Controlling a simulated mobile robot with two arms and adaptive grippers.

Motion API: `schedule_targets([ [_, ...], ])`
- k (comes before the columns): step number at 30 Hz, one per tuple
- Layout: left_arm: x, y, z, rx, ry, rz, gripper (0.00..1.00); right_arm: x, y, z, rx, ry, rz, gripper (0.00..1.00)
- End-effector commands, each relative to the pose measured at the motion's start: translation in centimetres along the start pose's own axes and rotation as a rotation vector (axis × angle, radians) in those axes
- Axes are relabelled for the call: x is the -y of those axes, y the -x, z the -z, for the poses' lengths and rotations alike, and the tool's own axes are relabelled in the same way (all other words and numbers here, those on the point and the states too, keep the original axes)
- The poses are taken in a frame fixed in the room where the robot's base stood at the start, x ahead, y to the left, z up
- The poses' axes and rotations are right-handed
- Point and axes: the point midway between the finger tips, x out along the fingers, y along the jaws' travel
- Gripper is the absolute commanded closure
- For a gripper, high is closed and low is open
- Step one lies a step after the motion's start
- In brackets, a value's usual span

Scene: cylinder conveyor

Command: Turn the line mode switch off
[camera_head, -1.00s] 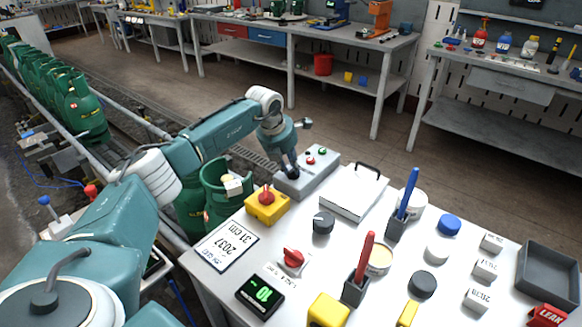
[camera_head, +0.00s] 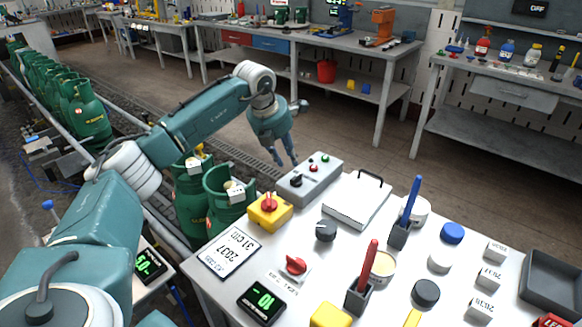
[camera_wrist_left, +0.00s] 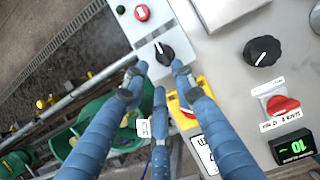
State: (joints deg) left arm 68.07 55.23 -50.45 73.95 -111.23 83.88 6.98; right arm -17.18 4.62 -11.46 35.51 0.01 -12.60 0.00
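The grey control box (camera_head: 310,178) stands at the far left edge of the white table. It carries a black rotary switch (camera_head: 296,181), a red button (camera_head: 312,168) and a green button (camera_head: 325,159). My left gripper (camera_head: 287,163) is above and beside the switch, with its fingers apart and nothing between them. In the left wrist view the black switch (camera_wrist_left: 165,53) lies just beyond the spread fingertips (camera_wrist_left: 160,75), its white mark toward the upper left. I cannot read its labels. My right gripper is not in view.
A yellow box with a red knob (camera_head: 270,203) sits close to the control box. Another black dial (camera_head: 326,230) and a red dial (camera_head: 296,265) are nearer. Green gas cylinders (camera_head: 226,196) stand on the conveyor beside the table. A wall display (camera_head: 537,9) reads OFF.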

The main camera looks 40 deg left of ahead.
Motion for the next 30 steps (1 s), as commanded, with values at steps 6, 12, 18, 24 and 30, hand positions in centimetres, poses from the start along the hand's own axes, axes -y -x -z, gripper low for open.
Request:
schedule_targets([
  [6, 0.0, 2.6, 0.0, 0.0, 0.001, 0.0, 0.73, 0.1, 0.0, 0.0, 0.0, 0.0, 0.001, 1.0],
  [12, 0.0, 3.1, 0.0, -0.001, 0.0, 0.0, 0.73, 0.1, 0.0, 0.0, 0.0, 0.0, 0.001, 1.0],
  [18, 0.0, 3.1, 0.0, 0.0, 0.001, 0.0, 0.73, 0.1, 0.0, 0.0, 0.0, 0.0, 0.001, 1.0],
  [24, 0.0, 3.1, 0.0, 0.0, 0.001, 0.001, 0.73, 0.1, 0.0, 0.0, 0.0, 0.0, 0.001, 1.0],
  [30, 0.0, 5.4, -1.0, 0.001, 0.001, 0.001, 0.73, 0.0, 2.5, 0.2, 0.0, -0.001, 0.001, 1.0],
])
